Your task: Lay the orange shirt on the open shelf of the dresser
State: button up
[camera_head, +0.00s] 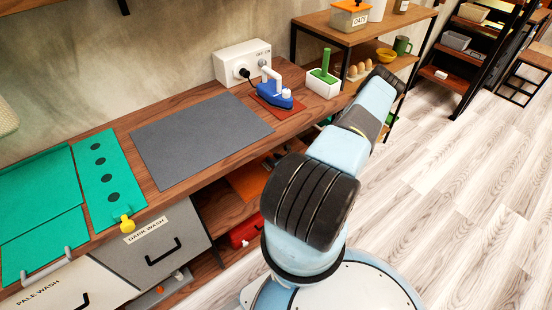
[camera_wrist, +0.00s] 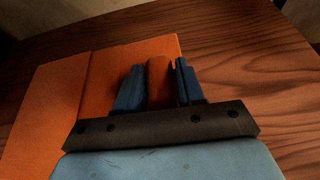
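The orange shirt (camera_wrist: 65,100) lies folded flat on brown wood in the wrist view, with a darker raised orange ridge near its right side. In the head view part of the shirt (camera_head: 248,182) shows in the open shelf (camera_head: 222,205) under the dresser top. My gripper (camera_wrist: 161,85) has its blue fingers on either side of the ridge, close against it, and appears shut on it. The shirt rests on the wood. My arm hides much of the gripper and shelf in the head view.
A grey mat (camera_head: 200,138), a blue iron (camera_head: 274,94), a green-handled brush holder (camera_head: 323,80) and green folded cloth (camera_head: 45,205) sit on top. A red item (camera_head: 245,232) lies below the shelf. Grey and white wash bins (camera_head: 165,240) stand left. The floor at right is clear.

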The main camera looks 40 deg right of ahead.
jog(key=o, duration=0.5)
jog(key=shift+s, duration=0.1)
jog(key=v, duration=1.3)
jog(key=shift+s, duration=0.25)
